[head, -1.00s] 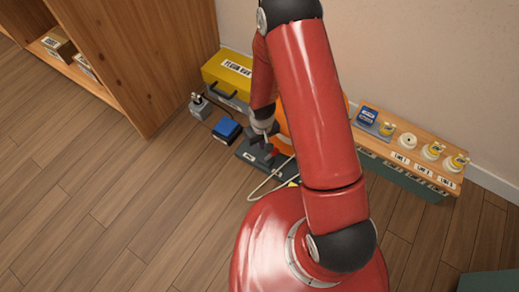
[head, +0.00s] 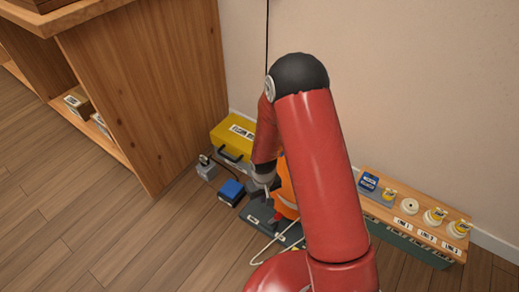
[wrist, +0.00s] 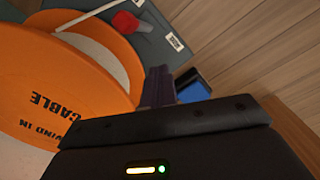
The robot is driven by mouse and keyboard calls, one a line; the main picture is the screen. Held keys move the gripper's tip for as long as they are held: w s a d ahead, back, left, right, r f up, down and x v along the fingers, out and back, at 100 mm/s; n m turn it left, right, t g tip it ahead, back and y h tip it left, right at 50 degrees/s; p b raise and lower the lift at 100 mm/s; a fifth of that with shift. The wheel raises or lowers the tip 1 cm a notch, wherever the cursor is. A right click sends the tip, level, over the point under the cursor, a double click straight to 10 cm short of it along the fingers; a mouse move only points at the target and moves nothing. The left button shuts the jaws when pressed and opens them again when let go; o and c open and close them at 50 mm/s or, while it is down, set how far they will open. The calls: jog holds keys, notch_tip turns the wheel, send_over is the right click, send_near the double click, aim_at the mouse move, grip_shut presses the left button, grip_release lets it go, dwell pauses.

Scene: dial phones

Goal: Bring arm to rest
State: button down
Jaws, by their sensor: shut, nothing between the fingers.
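My red arm rises in the middle of the head view and folds down behind itself. My gripper (head: 262,190) is low beside an orange cable reel (head: 285,190), over a dark grey base plate (head: 262,217). In the wrist view the shut fingers (wrist: 159,85) hold nothing. The reel also fills the left of the wrist view (wrist: 75,70), with "CABLE" and "WIND IN" lettering. A red knob (wrist: 126,23) and a white cable show at the top there. My arm hides much of the reel in the head view.
A yellow case (head: 234,132), a blue box (head: 231,190) and a small grey device (head: 206,170) stand left of my gripper. A wooden shelf (head: 150,100) is farther left. A wooden bench (head: 440,219) with spools stands at right by the wall. The left floor is clear.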

jog(key=s+d+r+m+t+p, duration=0.1)
jog(key=d+r, duration=0.2)
jog(key=r, duration=1.1)
jog(key=d+r+m+t+p, duration=0.1)
jog(key=d+r+t+p, duration=0.15)
jog(key=r, duration=1.15)
jog(key=s+d+r+m+t+p, duration=0.1)
jog(key=s+d+r, duration=0.1)
jog(key=s+r, duration=0.6)
jog(key=s+d+r+m+t, duration=0.1)
jog(key=s+d+r, duration=0.2)
jog(key=s+r, duration=0.6)
jog(key=shift+d+r+p, duration=0.2)
jog(key=shift+p, duration=0.15)
jog(key=shift+d+m, duration=0.1)
jog(key=shift+m, duration=0.2)
